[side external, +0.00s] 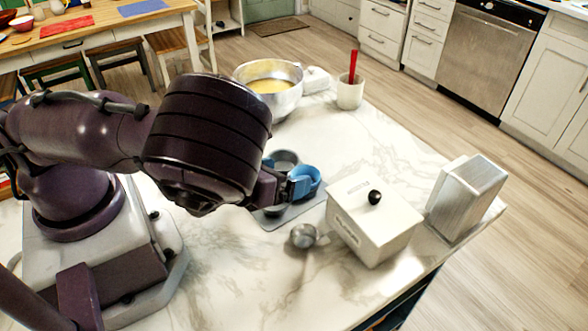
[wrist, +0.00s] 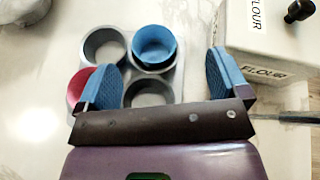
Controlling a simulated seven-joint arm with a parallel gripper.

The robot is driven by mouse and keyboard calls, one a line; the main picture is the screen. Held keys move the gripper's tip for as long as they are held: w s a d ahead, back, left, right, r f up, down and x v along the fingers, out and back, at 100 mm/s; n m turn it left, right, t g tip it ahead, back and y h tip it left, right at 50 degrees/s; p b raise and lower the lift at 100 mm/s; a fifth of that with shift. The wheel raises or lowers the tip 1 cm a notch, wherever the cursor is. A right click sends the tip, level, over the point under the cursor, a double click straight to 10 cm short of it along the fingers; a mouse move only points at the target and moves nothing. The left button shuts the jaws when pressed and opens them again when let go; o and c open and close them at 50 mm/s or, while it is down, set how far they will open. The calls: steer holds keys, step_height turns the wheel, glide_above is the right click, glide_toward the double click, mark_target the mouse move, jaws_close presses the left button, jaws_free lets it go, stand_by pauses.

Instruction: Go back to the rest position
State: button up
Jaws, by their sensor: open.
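My gripper (wrist: 162,90) is open and empty in the wrist view, its two blue fingers spread apart. It hangs above a grey muffin tin (wrist: 125,76) with round cups. A blue liner (wrist: 155,46) sits in the tin's upper right cup, and a red liner (wrist: 77,88) shows partly at the left, behind a finger. In the side external view my gripper (side external: 290,187) is low over the tin (side external: 272,220), next to the blue liner (side external: 309,178). The lower part of the tin is hidden by the gripper in the wrist view.
A white flour box (side external: 372,217) with a black knob stands right of the tin, close to one finger. A metal scoop (side external: 304,236) lies before it. The front counter is clear.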

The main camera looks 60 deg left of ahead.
steer(key=n+g, duration=0.1)
steer(key=n, duration=0.2)
steer(key=shift+d+n+y, duration=0.15)
steer(key=shift+n+y, duration=0.15)
steer(key=shift+n, duration=0.1)
steer(key=n+g, duration=0.1)
steer(key=n, duration=0.2)
steer(key=shift+d+r+g, duration=0.2)
steer(key=shift+d+g, duration=0.05)
steer(key=shift+g, duration=0.15)
step_height(320, 180, up, 12)
steer(key=d+n+g+h, duration=0.3)
steer(key=n+g+h, duration=0.1)
steer(key=n, duration=1)
steer(key=s+a+r+n, duration=0.3)
steer(key=s+r+n, duration=0.2)
steer(key=r, duration=0.3)
steer(key=s+a+r+n+y, duration=0.1)
steer(key=s+a+r+n, duration=0.3)
steer(key=s+r+n, duration=0.2)
steer(key=shift+s+r+g, duration=0.4)
steer(key=shift+s+r, duration=0.45)
